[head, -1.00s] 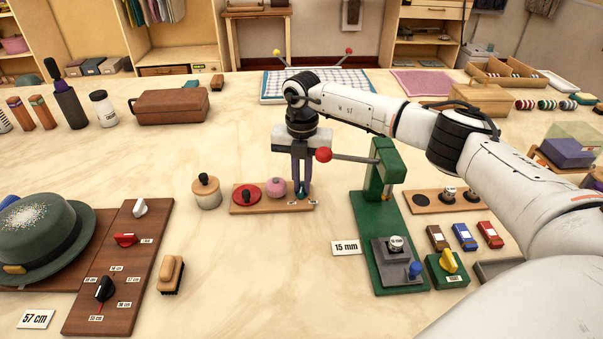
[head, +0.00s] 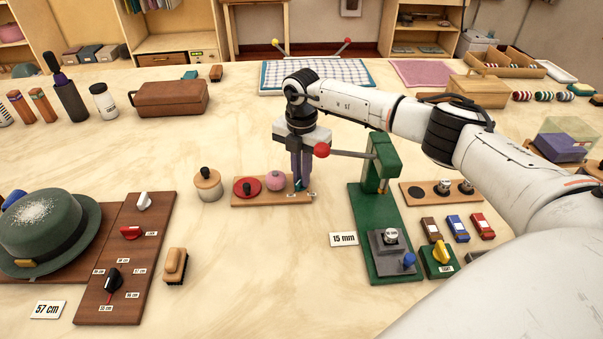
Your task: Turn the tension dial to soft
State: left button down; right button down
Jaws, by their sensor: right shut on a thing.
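A small wooden board (head: 215,198) lies on the table near the middle. It bears a red disc with a black knob (head: 247,187), a pink ball (head: 275,180) and a teal dial (head: 299,184) at its right end. Small white labels (head: 312,195) sit beside the dial; their words are too small to read. My right gripper (head: 300,186) points down over the board's right end and is shut on the teal dial. Its fingers hide most of the dial, so its pointing direction cannot be told. My left gripper is not in view.
Close to the right of my gripper is a green press (head: 370,235) with a red-balled lever (head: 321,150). A lidded wooden jar (head: 208,186) stands left of the board. A hat stand with dials (head: 115,270) is at lower left. The table's front middle is clear.

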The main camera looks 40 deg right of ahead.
jog(key=shift+w+d+r, duration=0.1)
jog(key=c, duration=1.8)
grip_release()
notch_tip(320, 180, up, 10)
jog(key=shift+r+b, duration=0.15)
jog(key=shift+b, duration=0.15)
jog(key=shift+o, duration=0.2)
